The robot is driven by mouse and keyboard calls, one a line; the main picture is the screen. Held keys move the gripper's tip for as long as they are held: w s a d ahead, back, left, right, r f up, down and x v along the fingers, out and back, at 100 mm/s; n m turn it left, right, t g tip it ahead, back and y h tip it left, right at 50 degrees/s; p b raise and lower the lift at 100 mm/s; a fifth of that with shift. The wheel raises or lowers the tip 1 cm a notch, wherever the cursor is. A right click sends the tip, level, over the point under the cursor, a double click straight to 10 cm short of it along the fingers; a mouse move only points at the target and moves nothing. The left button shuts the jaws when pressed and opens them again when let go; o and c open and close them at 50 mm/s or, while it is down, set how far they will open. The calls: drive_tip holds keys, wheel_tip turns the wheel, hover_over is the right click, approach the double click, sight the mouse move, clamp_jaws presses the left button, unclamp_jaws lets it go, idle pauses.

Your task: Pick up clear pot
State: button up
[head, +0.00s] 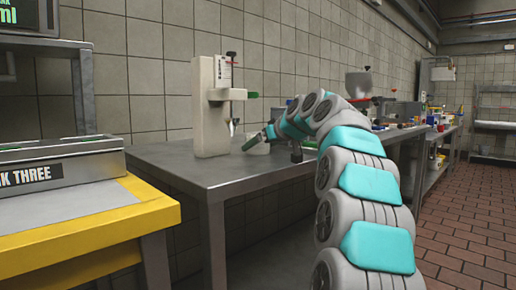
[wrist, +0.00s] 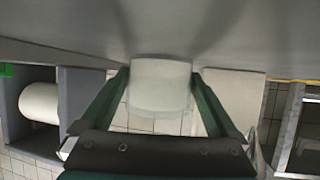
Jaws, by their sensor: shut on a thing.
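The clear pot (wrist: 160,85) looks like a pale, whitish, see-through cylinder in the wrist view. It sits between the two green fingers of my gripper (wrist: 160,77), which is shut on its sides. In the head view the pot (head: 261,149) shows as a small pale shape at my gripper (head: 254,142), over the grey metal table beside a cream-coloured machine. My arm and fingers partly hide it there. I cannot tell whether its base touches the table.
The tall cream machine (head: 208,108) stands on the metal table (head: 185,158) just left of my gripper. Many small items stand along the tables farther right. A yellow-edged counter (head: 110,222) is at the near left. The table's front part is clear.

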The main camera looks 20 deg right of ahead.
drive_tip(key=shift+c, duration=1.4)
drive_tip(key=shift+r, duration=0.1)
